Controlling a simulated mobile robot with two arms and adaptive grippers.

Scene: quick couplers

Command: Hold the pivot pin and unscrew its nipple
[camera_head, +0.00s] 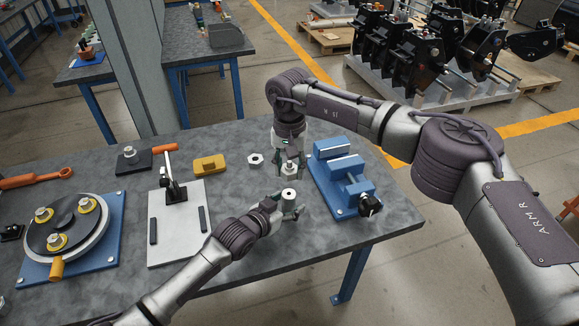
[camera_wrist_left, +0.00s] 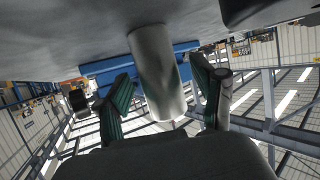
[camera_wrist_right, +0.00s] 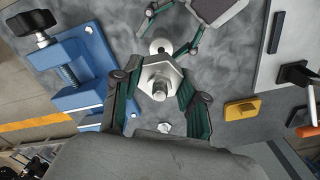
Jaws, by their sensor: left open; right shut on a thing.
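The pivot pin (camera_head: 289,198) is a pale metal cylinder standing upright on the table, with a dark hole in its top. My left gripper (camera_head: 291,207) is open around it, as the left wrist view shows with the pin (camera_wrist_left: 158,75) between the spread fingers (camera_wrist_left: 163,100). My right gripper (camera_head: 290,167) is shut on the nipple (camera_head: 289,169), a silver hex piece with a round end. In the right wrist view the nipple (camera_wrist_right: 160,79) sits between the fingers, and the pin (camera_wrist_right: 160,47) shows apart from it.
A blue vise (camera_head: 342,180) stands close to the right of both grippers. A loose hex nut (camera_head: 255,159) and a yellow block (camera_head: 209,164) lie to the left. A white plate with a toggle clamp (camera_head: 180,250) and a blue-based round fixture (camera_head: 100,262) fill the table's left.

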